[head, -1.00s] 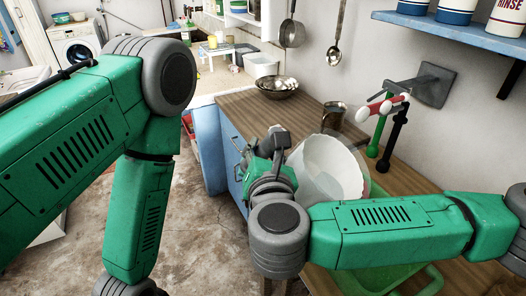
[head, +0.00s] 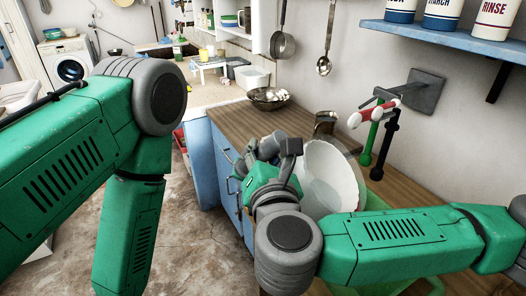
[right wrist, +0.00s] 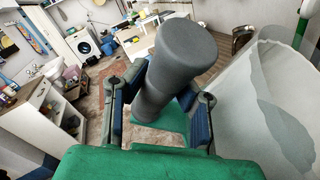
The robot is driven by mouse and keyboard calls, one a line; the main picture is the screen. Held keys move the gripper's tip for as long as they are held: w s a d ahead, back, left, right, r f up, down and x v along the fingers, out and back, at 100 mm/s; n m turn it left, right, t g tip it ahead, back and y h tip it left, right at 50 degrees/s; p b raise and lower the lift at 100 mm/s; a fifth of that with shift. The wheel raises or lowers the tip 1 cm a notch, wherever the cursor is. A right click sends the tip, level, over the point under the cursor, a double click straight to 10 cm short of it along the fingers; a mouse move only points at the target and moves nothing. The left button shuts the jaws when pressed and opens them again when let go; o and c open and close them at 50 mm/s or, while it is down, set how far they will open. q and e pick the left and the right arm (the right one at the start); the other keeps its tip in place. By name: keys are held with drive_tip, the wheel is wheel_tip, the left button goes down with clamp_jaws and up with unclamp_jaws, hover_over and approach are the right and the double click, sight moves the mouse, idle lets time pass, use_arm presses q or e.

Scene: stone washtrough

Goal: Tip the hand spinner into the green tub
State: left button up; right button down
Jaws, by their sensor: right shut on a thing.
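The hand spinner, a white drum (head: 325,180) with a clear outer shell, is held tilted on its side above the worktop in the head view. Its clear shell and pale drum (right wrist: 265,100) fill the right of the right wrist view. My right gripper (head: 272,160) is shut on its thick dark grey handle (right wrist: 165,75), which stands between the two fingers in the wrist view. The green tub (head: 376,199) sits beneath and behind my right forearm, which hides most of it. I cannot see what is in the tub. My left arm shows, but its gripper is out of frame.
A metal bowl (head: 268,98) and a metal mug (head: 325,122) stand on the wooden worktop (head: 225,120). A wall tap (head: 415,92) with a red and a green part is behind the spinner. Ladles hang on the wall. Open floor lies left.

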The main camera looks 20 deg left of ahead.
sight(277, 141)
drive_tip(key=shift+d+r, duration=0.15)
drive_tip(key=shift+r, duration=0.1)
drive_tip(key=shift+s+d+r+m+t+b, duration=0.2)
drive_tip(key=shift+d+r+m+t+b, duration=0.35)
drive_tip(key=shift+d+r+b, duration=0.35)
drive_tip(key=shift+s+d+r+m+y, duration=0.1)
drive_tip(key=shift+d+r+m+y, duration=0.15)
drive_tip(key=shift+d+r+y, duration=0.15)
drive_tip(key=shift+a+r, duration=0.1)
drive_tip(key=shift+b, duration=0.35)
drive_tip(key=shift+s+d+r+m+t+b, duration=0.15)
drive_tip(key=shift+d+r+m+t+b, duration=0.35)
drive_tip(key=shift+d+b, duration=0.25)
drive_tip(key=shift+s+d+r+m+t+b, duration=0.15)
drive_tip(key=shift+d+r+m+t+b, duration=0.1)
drive_tip(key=shift+d+r+m+b, duration=0.35)
drive_tip(key=shift+d+r, duration=0.1)
